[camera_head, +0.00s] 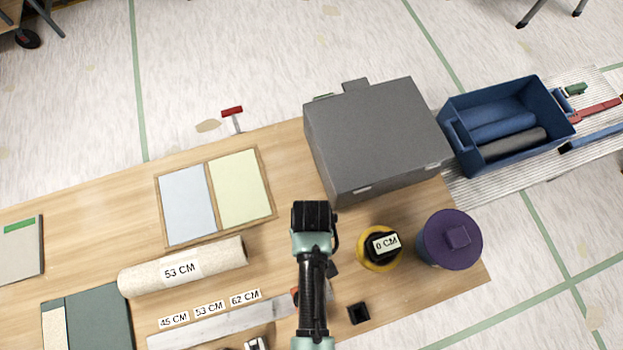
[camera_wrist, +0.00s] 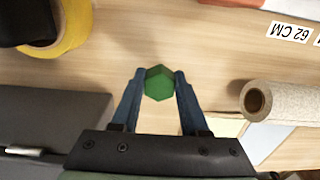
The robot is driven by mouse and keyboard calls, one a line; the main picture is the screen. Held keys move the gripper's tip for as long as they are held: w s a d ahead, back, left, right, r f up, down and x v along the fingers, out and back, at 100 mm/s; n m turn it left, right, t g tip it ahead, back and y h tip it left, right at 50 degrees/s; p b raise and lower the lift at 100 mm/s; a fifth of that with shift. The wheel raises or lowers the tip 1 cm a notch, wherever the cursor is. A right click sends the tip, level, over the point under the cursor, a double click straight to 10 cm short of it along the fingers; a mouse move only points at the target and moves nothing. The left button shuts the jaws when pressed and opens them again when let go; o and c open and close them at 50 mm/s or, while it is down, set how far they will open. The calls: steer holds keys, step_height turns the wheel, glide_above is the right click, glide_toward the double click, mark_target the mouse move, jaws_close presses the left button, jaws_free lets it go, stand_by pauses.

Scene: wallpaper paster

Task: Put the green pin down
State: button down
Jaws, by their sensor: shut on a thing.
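The green pin (camera_wrist: 159,83) has a six-sided end and shows in the wrist view between the two blue fingers of my gripper (camera_wrist: 159,80). My gripper is shut on it, with a finger on each side. Wood tabletop shows around the pin, but I cannot tell how far it is above the table. In the head view my arm and the black gripper housing (camera_head: 314,216) are over the middle of the table and hide the fingers and the pin.
A grey box (camera_head: 375,135) stands behind, and a yellow ring marked 0 CM (camera_head: 368,257) and a purple lidded container (camera_head: 447,255) stand right. A 53 CM roll (camera_head: 205,266), a two-colour panel tray (camera_head: 211,196) and a marked ruler (camera_head: 225,322) lie left. A blue bin (camera_head: 462,135) holds rolls.

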steer(key=shift+f, duration=0.2)
steer(key=shift+c, duration=2.1)
jaws_free()
